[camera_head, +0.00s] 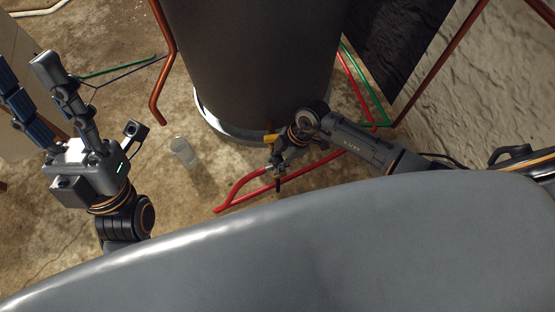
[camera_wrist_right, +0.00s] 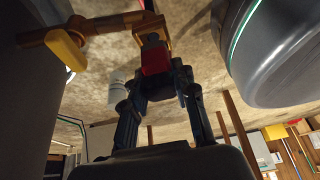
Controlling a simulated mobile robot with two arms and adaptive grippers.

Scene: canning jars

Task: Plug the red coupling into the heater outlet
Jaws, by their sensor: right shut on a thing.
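The heater is a large dark grey cylinder (camera_head: 255,60) in the head view. Its brass outlet pipe (camera_wrist_right: 105,24) with a yellow valve handle (camera_wrist_right: 66,50) shows in the right wrist view; the handle also shows low on the cylinder in the head view (camera_head: 271,138). My right gripper (camera_head: 278,172) is beside this outlet. In the right wrist view its fingers (camera_wrist_right: 158,82) are shut on the red coupling (camera_wrist_right: 155,60). The coupling lies close to the pipe's end; I cannot tell whether they touch. My left gripper (camera_head: 25,66) is open and empty, far left.
A clear glass jar (camera_head: 183,151) stands on the concrete floor left of the heater. Red tubing (camera_head: 238,190) lies by the heater's base, and green tubing (camera_head: 368,88) runs behind it. A copper pipe (camera_head: 166,60) stands at its left. A rough wall (camera_head: 475,75) is at right.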

